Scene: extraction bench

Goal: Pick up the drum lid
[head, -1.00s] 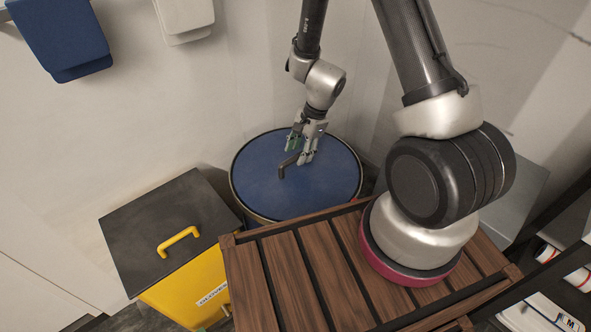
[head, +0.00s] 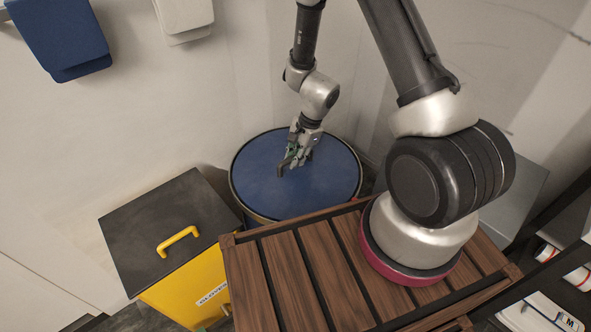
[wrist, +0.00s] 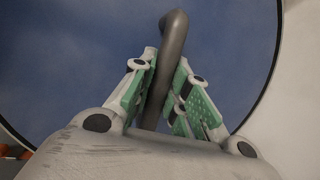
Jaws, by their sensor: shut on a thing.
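The drum lid (head: 262,188) is a round blue disc with a dark rim, lying flat on top of the drum behind the slatted wooden platform. A dark grey bar handle (head: 281,171) stands up at its middle. My gripper (head: 293,160) is over the lid with its fingers shut on the handle. In the wrist view the handle (wrist: 172,45) runs up between the green-padded fingers (wrist: 160,95), and the blue lid (wrist: 90,50) fills the background. Part of the handle is hidden by the fingers.
A yellow bin (head: 190,290) with a dark top, a yellow handle (head: 178,241) and a label reading GLOVES stands left of the drum. The slatted wooden platform (head: 285,270) is in front. A wall is close behind the drum. Blue and white cloths (head: 60,35) hang at upper left.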

